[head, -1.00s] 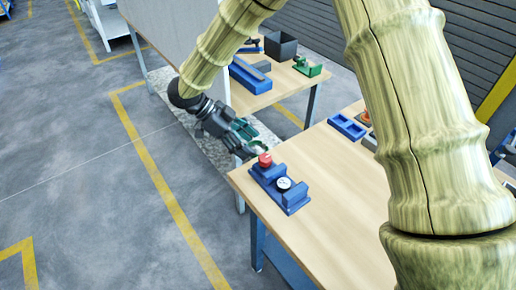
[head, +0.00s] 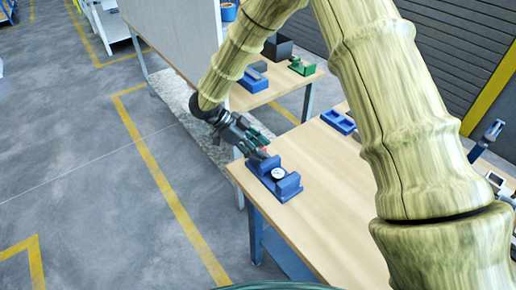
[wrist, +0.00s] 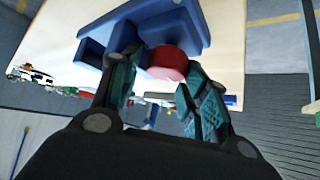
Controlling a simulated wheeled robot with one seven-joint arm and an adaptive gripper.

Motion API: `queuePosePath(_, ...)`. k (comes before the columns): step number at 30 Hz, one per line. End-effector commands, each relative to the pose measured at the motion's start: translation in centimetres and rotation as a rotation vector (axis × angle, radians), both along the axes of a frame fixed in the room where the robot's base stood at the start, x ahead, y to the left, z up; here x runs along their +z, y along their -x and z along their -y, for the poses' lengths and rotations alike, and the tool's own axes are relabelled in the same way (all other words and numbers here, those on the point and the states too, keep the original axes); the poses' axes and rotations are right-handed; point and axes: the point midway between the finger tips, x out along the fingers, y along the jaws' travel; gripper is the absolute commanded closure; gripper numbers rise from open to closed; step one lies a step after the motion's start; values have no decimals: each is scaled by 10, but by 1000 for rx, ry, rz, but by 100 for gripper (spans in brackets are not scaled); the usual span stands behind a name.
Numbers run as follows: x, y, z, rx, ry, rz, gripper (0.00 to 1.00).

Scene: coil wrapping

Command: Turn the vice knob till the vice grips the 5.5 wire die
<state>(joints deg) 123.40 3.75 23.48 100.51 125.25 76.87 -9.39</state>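The blue vice (head: 288,192) sits near the left corner of the wooden table. A small round white-faced piece, apparently the wire die (head: 278,174), sits between its jaws; I cannot read its size. My gripper (head: 262,147) is at the knob end of the vice and hides most of the red knob. In the wrist view the red knob (wrist: 167,63) lies between the tips of my gripper (wrist: 163,85), with the blue vice body (wrist: 170,27) behind it. The fingers are apart, with a gap visible at the left finger. The die is not visible in the wrist view.
A blue two-pocket tray (head: 338,121) lies farther back on the wooden table (head: 330,205). A second table behind holds a green device (head: 301,66), a blue block (head: 248,80) and a dark bin (head: 278,47). The table surface right of the vice is clear.

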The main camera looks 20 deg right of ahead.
Motion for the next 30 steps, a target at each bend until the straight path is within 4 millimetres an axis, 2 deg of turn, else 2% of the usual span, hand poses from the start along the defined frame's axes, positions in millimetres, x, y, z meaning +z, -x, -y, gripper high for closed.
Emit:
queuePosePath(1, -2, 0, -1, 0, 0, -3, 72)
queuePosePath(3, -3, -1, -1, 1, -1, -4, 85)
queuePosePath(4, -3, -1, -1, 1, 0, -3, 87)
queuePosePath(20, 0, -2, 1, -37, 1, 0, 87)
queuePosePath(30, 1, -4, 2, -257, -3, -2, 87)
